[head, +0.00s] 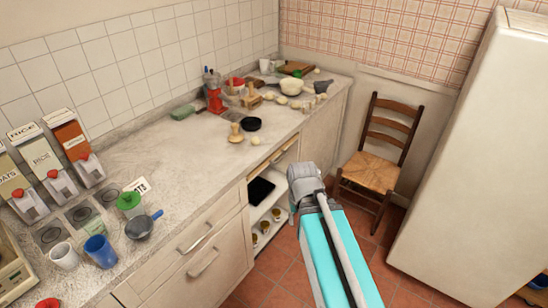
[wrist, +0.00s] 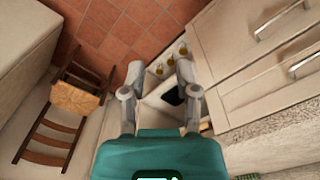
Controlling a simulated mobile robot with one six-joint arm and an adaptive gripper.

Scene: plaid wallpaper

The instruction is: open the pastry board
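A pale wooden strip (head: 270,160), which looks like the front edge of the pastry board, lies just under the counter edge above the open shelves. It appears flush with the cabinet front. In the wrist view most of it is hidden by my gripper. My gripper (head: 304,178) is in front of the open shelf unit, to the right of the strip and apart from it. In the wrist view my gripper (wrist: 160,72) has its two fingers spread with nothing between them, pointing towards the floor and shelves.
The open shelves hold a black item (head: 261,190) and several small yellowish cups (head: 265,227). Closed drawers (head: 196,237) with bar handles are left of them. A wooden chair (head: 377,160) and a white fridge (head: 475,150) stand right. Tiled floor (head: 275,265) lies between.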

